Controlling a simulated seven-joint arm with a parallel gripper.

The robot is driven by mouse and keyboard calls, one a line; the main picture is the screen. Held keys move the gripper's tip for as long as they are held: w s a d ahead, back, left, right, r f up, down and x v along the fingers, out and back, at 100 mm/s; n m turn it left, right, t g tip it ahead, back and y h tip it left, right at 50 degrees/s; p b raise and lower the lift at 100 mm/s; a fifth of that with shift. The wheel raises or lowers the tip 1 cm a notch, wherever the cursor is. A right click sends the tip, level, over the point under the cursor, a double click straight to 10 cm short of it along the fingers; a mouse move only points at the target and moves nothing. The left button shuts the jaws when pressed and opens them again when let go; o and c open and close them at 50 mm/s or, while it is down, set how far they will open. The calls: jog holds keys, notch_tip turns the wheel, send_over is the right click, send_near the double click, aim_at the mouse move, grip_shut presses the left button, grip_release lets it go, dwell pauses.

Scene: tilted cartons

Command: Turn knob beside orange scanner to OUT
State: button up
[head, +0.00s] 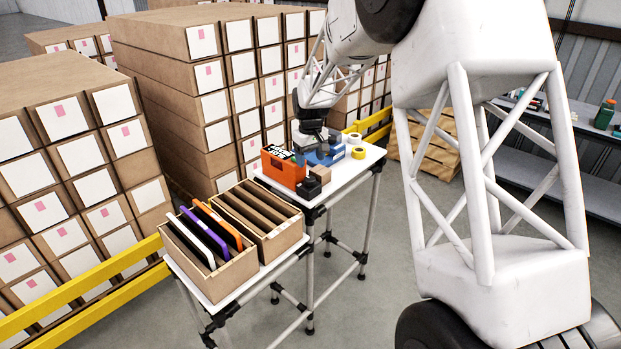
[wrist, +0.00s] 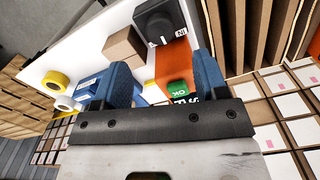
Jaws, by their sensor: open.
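The black knob (wrist: 157,20) sits on a small black housing, which shows in the head view (head: 308,188) at the front of the white table. The letters "IN" show beside it in the wrist view; I cannot read its setting surely. The orange scanner (wrist: 170,62) is right beside the housing, with a green "OK" patch (wrist: 179,88); it also shows in the head view (head: 283,170). My gripper (wrist: 162,63) is open and empty, its two blue fingers apart above the scanner side of the table, away from the knob. Its fingertips are hard to make out in the head view.
A small cardboard box (wrist: 124,46) stands next to the knob housing. A blue object (wrist: 88,82), a yellow tape roll (wrist: 57,81) and a white one (wrist: 65,103) lie nearby. Divided cartons (head: 257,220) stand on the adjoining table; stacked boxes (head: 205,90) rise behind.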

aim_at(311, 179)
jog(key=shift+f, duration=3.9)
jog(key=shift+c, duration=0.2)
jog(key=c, duration=0.9)
